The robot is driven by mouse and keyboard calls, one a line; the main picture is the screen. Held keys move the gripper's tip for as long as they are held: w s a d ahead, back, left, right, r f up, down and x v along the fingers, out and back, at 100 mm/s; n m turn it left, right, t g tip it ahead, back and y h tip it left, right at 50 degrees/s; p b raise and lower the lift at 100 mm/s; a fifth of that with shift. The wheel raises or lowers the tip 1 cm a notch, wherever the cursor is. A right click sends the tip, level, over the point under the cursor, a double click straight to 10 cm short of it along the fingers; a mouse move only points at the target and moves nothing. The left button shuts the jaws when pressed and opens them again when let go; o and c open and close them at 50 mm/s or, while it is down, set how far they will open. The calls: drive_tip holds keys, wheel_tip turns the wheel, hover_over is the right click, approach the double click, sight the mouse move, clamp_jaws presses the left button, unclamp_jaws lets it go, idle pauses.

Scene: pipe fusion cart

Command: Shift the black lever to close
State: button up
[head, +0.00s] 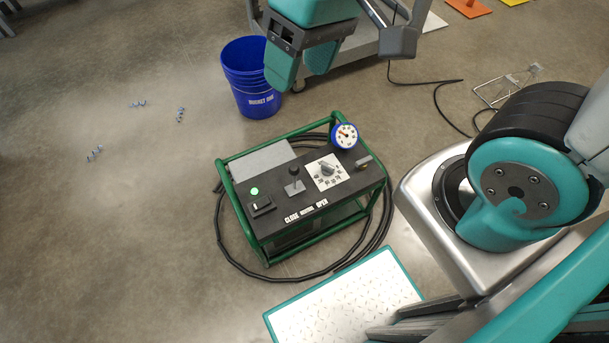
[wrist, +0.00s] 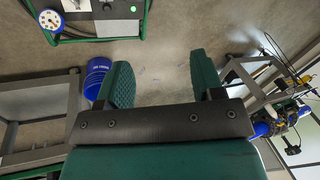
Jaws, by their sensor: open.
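The black lever (head: 294,174) stands on the dark top panel of a green-framed control unit (head: 230,180) in the head view. Its round knob is up, and I cannot tell which way it leans. Below it on the panel, the CLOSE label (head: 292,218) is at left and the OPEN label (head: 321,204) at right. My gripper (head: 301,68) is open and empty, above and well apart from the unit, with its fingers in front of the bucket area. In the wrist view the open gripper (wrist: 160,78) shows, and part of the unit (wrist: 115,27) is at the top edge.
A blue bucket (head: 247,88) stands behind. Black hose (head: 222,238) loops around the unit. A white plate (head: 345,300) lies in front. Floor at left is mostly clear.

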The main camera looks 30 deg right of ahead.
sight(294, 173)
drive_tip(key=w+d+f+m+h+b, duration=0.1)
drive_tip(key=w+f+m+b, duration=0.3)
drive_tip(key=f, duration=0.7)
drive_tip(key=w+d+f+m+h+b, duration=0.15)
drive_tip(key=w+f+b, duration=0.4)
drive_tip(key=f, duration=0.55)
drive_tip(key=w+d+f+m+h+b, duration=0.15)
drive_tip(key=w+f+m+b, duration=0.35)
drive_tip(key=f, duration=0.6)
drive_tip(key=shift+n+y, duration=0.3)
drive_tip(key=shift+n, duration=0.25)
drive_tip(key=f+b, duration=0.2)
drive_tip(key=f, duration=0.3)
drive_tip(key=f+b, duration=0.2)
drive_tip(key=f, duration=0.4)
drive_tip(key=s+f+b, duration=0.1)
drive_tip(key=f+b, duration=0.1)
drive_tip(key=f, duration=0.3)
drive_tip(key=shift+f, duration=0.25)
